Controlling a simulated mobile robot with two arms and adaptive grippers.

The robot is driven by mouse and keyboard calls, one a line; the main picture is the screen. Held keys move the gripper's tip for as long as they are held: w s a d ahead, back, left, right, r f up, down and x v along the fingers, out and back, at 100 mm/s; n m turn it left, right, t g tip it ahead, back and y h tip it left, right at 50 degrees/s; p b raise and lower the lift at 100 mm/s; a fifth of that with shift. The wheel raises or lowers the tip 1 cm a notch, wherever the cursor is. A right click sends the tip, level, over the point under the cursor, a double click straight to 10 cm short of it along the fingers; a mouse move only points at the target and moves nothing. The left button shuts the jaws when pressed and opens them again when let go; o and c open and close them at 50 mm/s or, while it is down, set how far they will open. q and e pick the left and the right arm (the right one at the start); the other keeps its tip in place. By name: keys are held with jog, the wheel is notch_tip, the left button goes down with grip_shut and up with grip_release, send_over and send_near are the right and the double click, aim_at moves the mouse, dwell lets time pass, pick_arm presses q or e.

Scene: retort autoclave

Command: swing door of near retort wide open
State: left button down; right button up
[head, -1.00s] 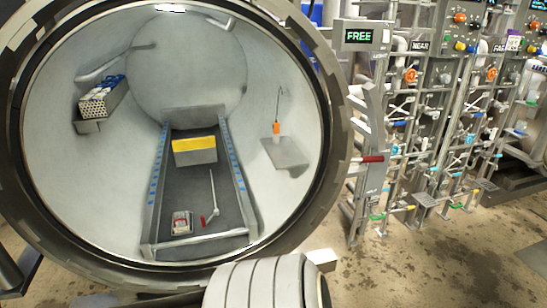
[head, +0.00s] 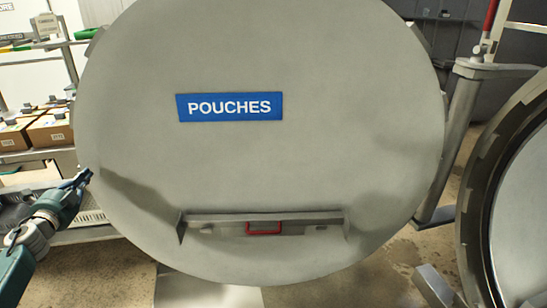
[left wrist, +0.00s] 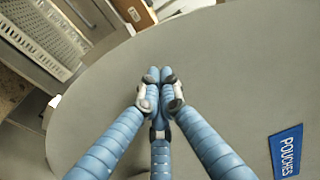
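The retort door (head: 260,160) fills the middle of the head view. It is a large round grey disc with a blue POUCHES sign (head: 229,106) and a ledge with a red handle (head: 264,228) low on its face. It stands swung away from the retort's round opening (head: 480,220) at the right edge. My left gripper (head: 84,178) is at the door's left rim. In the left wrist view its blue fingers (left wrist: 158,78) are closed together over the door's face, with nothing visible between them. I cannot tell whether they touch it. My right gripper is not in view.
A grey hinge post and arm (head: 462,125) stand between door and retort. At the left, cardboard boxes (head: 50,130) sit on a rack, with a perforated metal tray (left wrist: 48,38) nearby. Some bare floor shows below the door and near the hinge post.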

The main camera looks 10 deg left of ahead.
pick_arm(q)
jog(key=s+d, duration=0.2)
jog(key=s, duration=0.8)
jog(key=shift+s, duration=0.3)
